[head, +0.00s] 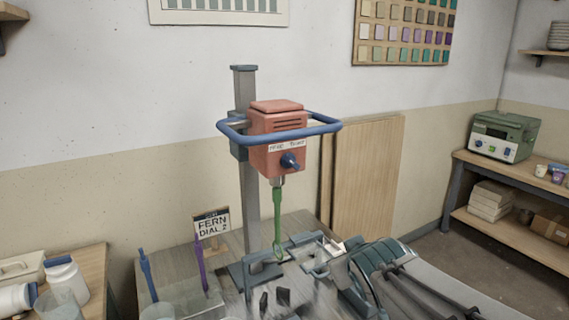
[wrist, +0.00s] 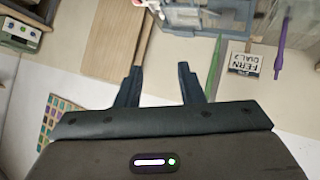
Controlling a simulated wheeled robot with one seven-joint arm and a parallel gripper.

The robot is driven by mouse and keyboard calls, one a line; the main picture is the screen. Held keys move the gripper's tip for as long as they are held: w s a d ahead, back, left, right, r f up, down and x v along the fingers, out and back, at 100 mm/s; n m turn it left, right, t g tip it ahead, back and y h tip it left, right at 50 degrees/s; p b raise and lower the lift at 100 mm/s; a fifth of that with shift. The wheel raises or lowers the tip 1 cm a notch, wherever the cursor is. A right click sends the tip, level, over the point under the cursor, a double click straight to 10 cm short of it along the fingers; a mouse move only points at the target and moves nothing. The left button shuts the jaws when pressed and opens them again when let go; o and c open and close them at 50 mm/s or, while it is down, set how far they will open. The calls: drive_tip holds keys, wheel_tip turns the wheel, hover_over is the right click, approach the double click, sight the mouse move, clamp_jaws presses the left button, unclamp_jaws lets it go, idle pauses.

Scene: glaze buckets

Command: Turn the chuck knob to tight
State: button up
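The chuck knob (head: 290,160) is a small dark blue knob on the front of a red mixer head (head: 276,142). A white label (head: 286,146) sits just above it; its words are too small to read surely, and I cannot tell which way the knob points. A green paddle (head: 278,215) hangs straight down from the chuck (head: 278,181) under the head. My gripper (wrist: 159,70) is open and empty in the wrist view, with bare floor or wall between its fingers. It is below the mixer head and apart from the knob, which the wrist view does not show.
A blue handle bar (head: 232,132) loops around the mixer head, which is on a grey column (head: 250,200). A sign (head: 212,225) reading "FERN DIAL 2", a violet paddle (head: 200,265) and a blue paddle (head: 148,275) stand to the left. Boards (head: 368,170) lean behind.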

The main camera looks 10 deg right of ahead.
drive_tip(key=w+r+n+t+y, duration=0.2)
drive_tip(key=w+r+n+t, duration=0.25)
drive_tip(key=r, duration=0.45)
drive_tip(key=n+t+y+p, duration=0.1)
drive_tip(key=n+t+y, duration=0.2)
drive_tip(key=n+y, duration=0.3)
approach(295, 165)
drive_tip(key=shift+g, duration=0.25)
drive_tip(key=x, duration=0.6)
drive_tip(key=p+x, duration=0.1)
drive_tip(key=x, duration=0.2)
drive_tip(key=shift+w+r, duration=0.15)
drive_tip(key=shift+r, duration=0.1)
clamp_jaws()
